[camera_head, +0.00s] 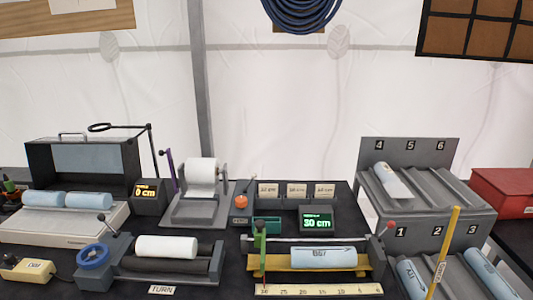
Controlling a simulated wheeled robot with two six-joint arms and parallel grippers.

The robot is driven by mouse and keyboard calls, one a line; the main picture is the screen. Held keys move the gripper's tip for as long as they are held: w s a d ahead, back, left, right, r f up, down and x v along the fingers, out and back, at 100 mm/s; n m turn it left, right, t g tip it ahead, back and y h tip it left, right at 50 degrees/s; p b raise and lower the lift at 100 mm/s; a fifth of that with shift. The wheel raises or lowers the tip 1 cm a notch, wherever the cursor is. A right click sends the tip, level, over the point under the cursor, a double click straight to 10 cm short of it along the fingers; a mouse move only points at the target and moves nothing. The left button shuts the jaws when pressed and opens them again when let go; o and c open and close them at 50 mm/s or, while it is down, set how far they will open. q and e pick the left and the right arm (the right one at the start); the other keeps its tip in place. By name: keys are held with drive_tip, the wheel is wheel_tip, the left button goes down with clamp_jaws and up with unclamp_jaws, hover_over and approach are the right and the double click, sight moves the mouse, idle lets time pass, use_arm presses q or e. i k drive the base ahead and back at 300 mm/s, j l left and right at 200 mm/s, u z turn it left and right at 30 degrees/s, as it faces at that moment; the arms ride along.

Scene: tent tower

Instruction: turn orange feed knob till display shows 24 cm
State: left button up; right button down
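A small orange knob (241,201) sits at the right side of the grey stand that holds a white roll (201,172). A dark display box with orange digits (147,191) stands left of that stand and reads 0 cm. A second display with green digits (317,221) stands right of the knob and reads 30 cm. Small text above the digits on both is too small to read. Neither of my grippers is in the head view, and nothing touches the knob.
In front are a roller unit with a blue wheel (93,256), a white roll (166,247) and a label reading TURN, and a yellow ruler tray (270,264) with a blue roll. A numbered grey rack (443,215) stands right. A purple upright (169,170) stands left of the roll stand.

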sight(241, 202)
drive_tip(key=j+z, duration=0.1)
drive_tip(key=j, duration=0.55)
drive_tip(key=k+j, duration=0.1)
drive_tip(key=j, duration=0.5)
drive_tip(key=j+z, duration=0.15)
drive_tip(key=j, duration=0.5)
drive_tip(key=k+j, duration=0.15)
drive_tip(key=j, duration=0.45)
drive_tip(key=j+z, duration=0.15)
drive_tip(key=j, duration=0.45)
drive_tip(key=i+l, duration=0.3)
drive_tip(key=l, duration=0.15)
drive_tip(key=i+l+u, duration=0.15)
drive_tip(key=i+l, duration=0.15)
drive_tip(key=l, duration=0.1)
